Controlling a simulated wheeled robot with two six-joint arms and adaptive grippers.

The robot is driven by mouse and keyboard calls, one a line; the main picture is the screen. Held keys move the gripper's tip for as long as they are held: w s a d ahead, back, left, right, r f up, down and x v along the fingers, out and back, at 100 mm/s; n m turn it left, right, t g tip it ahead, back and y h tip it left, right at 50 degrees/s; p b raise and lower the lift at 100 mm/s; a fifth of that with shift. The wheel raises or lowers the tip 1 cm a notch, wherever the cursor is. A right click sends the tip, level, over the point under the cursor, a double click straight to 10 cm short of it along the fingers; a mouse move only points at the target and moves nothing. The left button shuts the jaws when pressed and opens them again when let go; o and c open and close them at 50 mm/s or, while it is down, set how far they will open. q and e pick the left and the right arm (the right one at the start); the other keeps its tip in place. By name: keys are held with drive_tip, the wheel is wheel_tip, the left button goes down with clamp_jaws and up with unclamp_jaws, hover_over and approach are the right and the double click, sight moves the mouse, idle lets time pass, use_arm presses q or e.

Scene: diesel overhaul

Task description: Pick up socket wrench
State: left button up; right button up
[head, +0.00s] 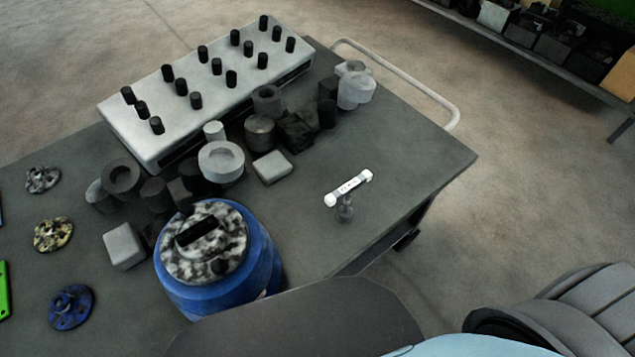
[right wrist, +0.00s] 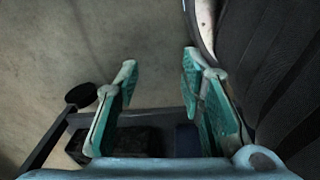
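A short white bar-shaped tool (head: 348,188), which looks like the socket wrench, lies slanted near the right end of the dark table in the head view. Its lower-left end is beside or on a small grey metal piece (head: 346,211); I cannot tell whether they are joined. My right gripper (right wrist: 160,80) shows in the right wrist view with its two teal-padded fingers wide apart and nothing between them. It is over the floor, away from the tool. My left gripper is not in view.
The dark table (head: 420,165) has free room around the tool. A blue drum (head: 255,270) stands at the front. A white block with black pegs (head: 205,60) and several grey cylinders sit behind. A white rail (head: 410,78) edges the table. Flanges lie left.

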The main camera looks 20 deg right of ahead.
drive_tip(key=w+r+n+p, duration=0.2)
drive_tip(key=w+r+p, duration=0.1)
drive_tip(key=w+r, duration=0.65)
wheel_tip(320, 180, up, 36)
drive_tip(key=n+p, duration=0.6)
drive_tip(key=n, duration=1.1)
hover_over(345, 211)
drive_tip(key=shift+r+g+y, duration=0.1)
drive_tip(key=shift+g+y, duration=0.3)
drive_tip(key=shift+w+a+n, duration=0.15)
drive_tip(key=shift+w+n, duration=0.2)
drive_tip(key=shift+n, duration=0.25)
drive_tip(key=f+b, duration=0.1)
drive_tip(key=f, duration=0.3)
drive_tip(key=f+b, duration=0.1)
drive_tip(key=f, duration=0.4)
drive_tip(key=f+b, duration=0.1)
drive_tip(key=f, duration=0.4)
drive_tip(key=shift+d, duration=0.4)
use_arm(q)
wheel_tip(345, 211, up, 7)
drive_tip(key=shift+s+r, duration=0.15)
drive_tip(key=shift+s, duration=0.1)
use_arm(e)
drive_tip(key=shift+r, duration=0.15)
drive_tip(key=shift+c, duration=0.3)
clamp_jaws()
